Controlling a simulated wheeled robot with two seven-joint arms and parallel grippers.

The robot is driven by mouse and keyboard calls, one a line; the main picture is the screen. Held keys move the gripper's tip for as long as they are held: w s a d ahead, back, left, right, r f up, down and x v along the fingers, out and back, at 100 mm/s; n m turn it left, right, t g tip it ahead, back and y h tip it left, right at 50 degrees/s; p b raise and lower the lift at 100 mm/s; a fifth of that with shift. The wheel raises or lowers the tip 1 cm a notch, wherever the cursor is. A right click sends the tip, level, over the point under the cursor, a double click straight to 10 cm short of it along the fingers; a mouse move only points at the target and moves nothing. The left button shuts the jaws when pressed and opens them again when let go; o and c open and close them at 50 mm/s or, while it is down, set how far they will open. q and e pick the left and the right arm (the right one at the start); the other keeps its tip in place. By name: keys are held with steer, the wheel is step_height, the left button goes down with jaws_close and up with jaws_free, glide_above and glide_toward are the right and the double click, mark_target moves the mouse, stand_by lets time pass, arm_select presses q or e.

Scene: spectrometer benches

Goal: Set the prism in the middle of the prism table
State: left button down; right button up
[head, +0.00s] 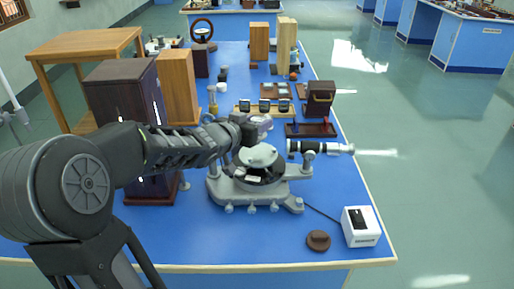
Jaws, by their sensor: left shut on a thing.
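The spectrometer (232,190) stands on the blue bench, with the round pale prism table (258,156) at its centre. My left gripper (248,130) reaches in from the left and is just behind and above the prism table. It is shut on a small, clear, purplish thing, which looks like the prism (263,123). The prism appears to be held above and beyond the disc's far edge; the jaws hide part of it. The disc's top looks bare. My right gripper is not in view.
The telescope tube (320,148) points right from the spectrometer. A white power box (361,226) with a cable and a round brown cap (318,240) lie at the front right. A rack of dark bottles (264,107) and a dark wooden cabinet (122,92) stand behind.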

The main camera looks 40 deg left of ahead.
arm_select(q)
steer(key=shift+f, duration=0.6)
steer(key=shift+f, duration=0.1)
step_height(320, 180, down, 5)
steer(key=shift+r+b, duration=0.1)
steer(key=shift+b, duration=0.5)
steer(key=c, duration=0.8)
jaws_free()
steer(key=shift+f, duration=0.2)
steer(key=shift+r, duration=0.1)
